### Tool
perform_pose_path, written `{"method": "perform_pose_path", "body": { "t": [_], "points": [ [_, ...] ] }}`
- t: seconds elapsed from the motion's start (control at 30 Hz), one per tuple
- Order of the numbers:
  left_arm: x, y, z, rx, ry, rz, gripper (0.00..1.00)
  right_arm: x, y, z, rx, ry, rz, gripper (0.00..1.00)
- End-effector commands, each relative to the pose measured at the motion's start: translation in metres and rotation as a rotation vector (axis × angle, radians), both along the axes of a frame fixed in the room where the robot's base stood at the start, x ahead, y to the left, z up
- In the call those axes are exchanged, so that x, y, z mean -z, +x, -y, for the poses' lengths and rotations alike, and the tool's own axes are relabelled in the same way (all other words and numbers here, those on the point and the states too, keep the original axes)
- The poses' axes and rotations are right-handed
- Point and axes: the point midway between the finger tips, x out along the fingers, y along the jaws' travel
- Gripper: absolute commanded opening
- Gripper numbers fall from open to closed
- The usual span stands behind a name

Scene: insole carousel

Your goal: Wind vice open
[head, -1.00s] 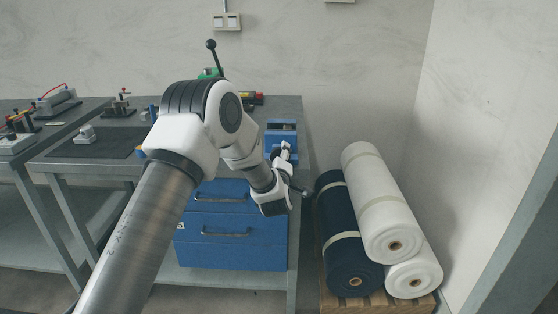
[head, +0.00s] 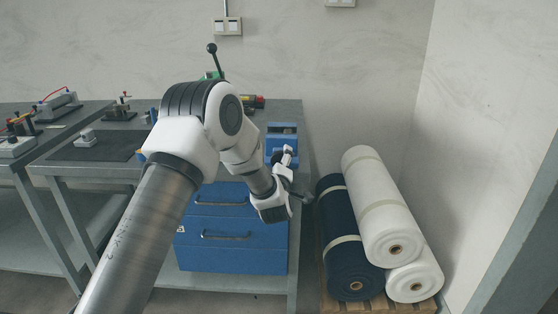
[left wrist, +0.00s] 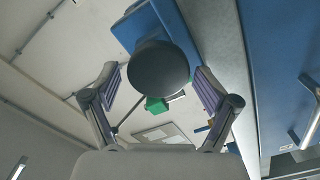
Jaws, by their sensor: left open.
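The blue vice (head: 281,132) stands at the right front corner of the workbench, partly hidden by my left gripper. My left gripper (head: 288,156) is in front of the vice, its fingers towards it. In the left wrist view the open fingers (left wrist: 158,82) stand on either side of a dark round knob (left wrist: 158,68), with a gap showing on both sides. Blue vice body (left wrist: 138,22) shows behind the knob. A dark handle part (head: 304,197) shows just right of my wrist in the head view; its link to the vice is hidden. My right gripper is not in view.
The blue drawer unit (head: 232,255) sits under the workbench (head: 293,108). Rolls of white (head: 380,205) and navy (head: 345,245) material lie on a pallet to the right. A second bench (head: 62,128) with small fixtures is at the left.

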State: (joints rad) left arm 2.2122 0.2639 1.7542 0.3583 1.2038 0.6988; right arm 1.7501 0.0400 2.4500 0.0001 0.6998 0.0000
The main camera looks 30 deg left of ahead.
Motion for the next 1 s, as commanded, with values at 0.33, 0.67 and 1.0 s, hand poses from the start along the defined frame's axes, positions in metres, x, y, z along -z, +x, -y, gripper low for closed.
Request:
{"method": "perform_pose_path", "body": {
  "t": [0.33, 0.67, 1.0],
  "points": [
    [-0.002, -0.051, 0.032, 0.001, 0.002, 0.002, 0.86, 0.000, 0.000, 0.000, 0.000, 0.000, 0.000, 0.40],
    [-0.002, -0.060, 0.037, 0.000, 0.003, 0.004, 0.86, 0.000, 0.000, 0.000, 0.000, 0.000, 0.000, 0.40],
    [0.001, -0.061, 0.037, 0.000, 0.003, -0.009, 0.86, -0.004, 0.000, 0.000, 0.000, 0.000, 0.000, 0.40]
  ]
}}
